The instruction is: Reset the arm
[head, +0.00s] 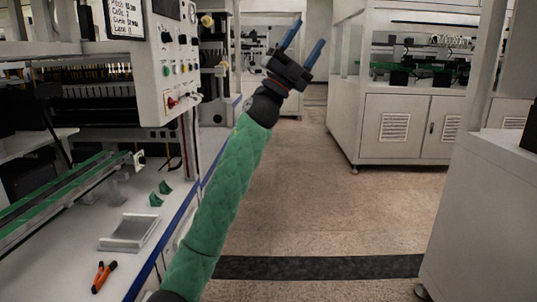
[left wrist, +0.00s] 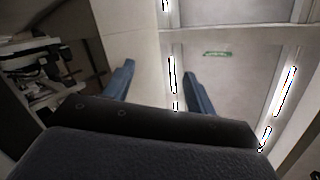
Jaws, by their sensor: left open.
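My left arm, in a green quilted sleeve, reaches up and forward through the middle of the head view. Its left gripper (head: 303,46) is open and empty, with two blue fingers spread apart and pointing up over the aisle. In the left wrist view the same gripper (left wrist: 160,88) shows its blue fingers apart with nothing between them, against the ceiling and its lights. My right gripper is in neither view.
A workbench on the left holds a metal tray (head: 130,232), orange-handled pliers (head: 103,276) and small green pieces (head: 160,193). A control panel (head: 172,60) stands above it. White cabinets (head: 405,125) line the right. The floor aisle (head: 310,190) between is clear.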

